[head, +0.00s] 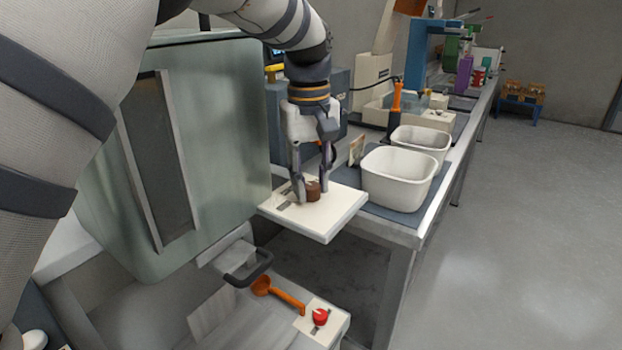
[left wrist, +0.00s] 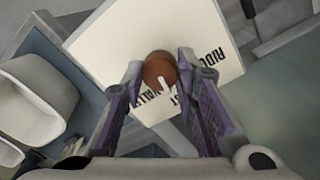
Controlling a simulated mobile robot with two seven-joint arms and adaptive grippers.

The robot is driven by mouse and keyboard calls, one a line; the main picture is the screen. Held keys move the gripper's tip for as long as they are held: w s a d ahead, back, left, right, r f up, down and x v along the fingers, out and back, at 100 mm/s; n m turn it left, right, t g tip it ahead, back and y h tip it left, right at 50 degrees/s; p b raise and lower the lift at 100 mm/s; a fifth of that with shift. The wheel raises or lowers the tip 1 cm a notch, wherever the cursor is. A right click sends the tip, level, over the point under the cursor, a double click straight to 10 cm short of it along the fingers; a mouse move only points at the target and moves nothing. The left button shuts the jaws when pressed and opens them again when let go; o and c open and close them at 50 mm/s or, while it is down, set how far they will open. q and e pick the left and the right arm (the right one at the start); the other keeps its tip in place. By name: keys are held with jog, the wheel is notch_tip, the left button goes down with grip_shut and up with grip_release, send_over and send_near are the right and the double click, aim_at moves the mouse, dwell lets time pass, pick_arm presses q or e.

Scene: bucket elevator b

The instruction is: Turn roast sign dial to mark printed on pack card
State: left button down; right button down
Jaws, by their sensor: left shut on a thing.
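The roast sign dial is a round brown knob (head: 313,189) on a white square sign plate (head: 334,220) at the near end of the bench. My left gripper (head: 311,194) comes down from above with its fingers on either side of the knob, shut on it. In the left wrist view the knob (left wrist: 158,68) has a white pointer directed toward the bottom of the picture. Dark printed words on the plate (left wrist: 110,45) are partly hidden by the fingers. A small tan card (head: 357,148) stands behind the plate; its print is too small to read. My right gripper is out of view.
Two white tubs (head: 399,178) stand right of the plate on the long bench. A large greenish glass-like panel (head: 215,110) rises close on the left. Below are an orange scoop (head: 277,291) and a red knob (head: 320,316).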

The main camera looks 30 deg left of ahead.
aim_at(310, 185)
pick_arm(q)
jog(key=m, duration=0.5)
jog(key=shift+m, duration=2.5)
jog(key=c, duration=1.2)
grip_release()
jog(key=shift+c, duration=0.2)
notch_tip(310, 185, up, 12)
jog(key=shift+a, duration=0.15)
